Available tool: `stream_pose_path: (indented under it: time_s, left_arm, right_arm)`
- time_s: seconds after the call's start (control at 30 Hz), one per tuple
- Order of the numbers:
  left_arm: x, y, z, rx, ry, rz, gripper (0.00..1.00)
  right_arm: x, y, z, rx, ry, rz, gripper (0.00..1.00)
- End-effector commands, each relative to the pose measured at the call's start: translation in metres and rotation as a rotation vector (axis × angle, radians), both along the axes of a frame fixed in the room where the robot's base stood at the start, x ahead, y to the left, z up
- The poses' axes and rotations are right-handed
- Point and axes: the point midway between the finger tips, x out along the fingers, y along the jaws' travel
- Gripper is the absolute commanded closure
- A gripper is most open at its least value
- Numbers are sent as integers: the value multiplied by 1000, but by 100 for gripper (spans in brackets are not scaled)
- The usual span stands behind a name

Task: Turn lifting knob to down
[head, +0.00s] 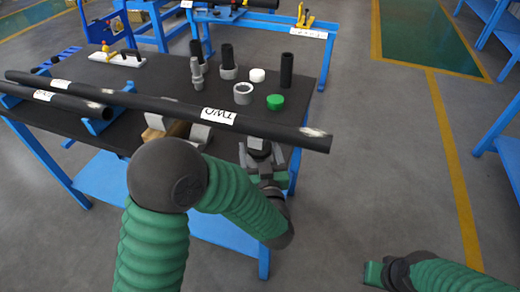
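My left gripper (262,155) is at the front right edge of the near table, just below the long black pipe (180,107). Grey and dark parts crowd together there. I cannot make out a separate lifting knob or its setting, nor whether the fingers grip anything. The pipe carries a white label and lies across the table above grey supports (198,134). My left arm hides part of the table front. My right gripper (375,273) is low at the bottom right, away from the table, over bare floor; its fingers are too unclear to judge.
On the dark tabletop (140,80) stand black cylinders, grey fittings, a white cap (257,75) and a green cap (275,102). A second pipe (60,99) lies at the left in a blue cradle. Other blue tables stand behind and right. The floor at right is clear.

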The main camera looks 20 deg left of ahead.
Motion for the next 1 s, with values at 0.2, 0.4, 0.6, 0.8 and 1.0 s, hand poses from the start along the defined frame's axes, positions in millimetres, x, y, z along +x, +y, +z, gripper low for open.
stream_pose_path:
  time_s: [0.2,0.4,0.6,0.8,1.0]
  left_arm:
    - [0,-1,0,1,0,1,57]
    - [-1,-2,0,2,1,0,80]
    - [0,-4,0,1,0,70,80]
    - [0,-4,0,1,3,201,80]
    - [0,-3,0,1,2,208,80]
  right_arm:
    - [0,0,0,0,0,0,64]
    - [0,0,0,0,0,0,64]
    - [0,0,2,0,0,0,64]
    - [0,0,6,0,0,0,64]
    - [0,0,5,0,0,0,64]
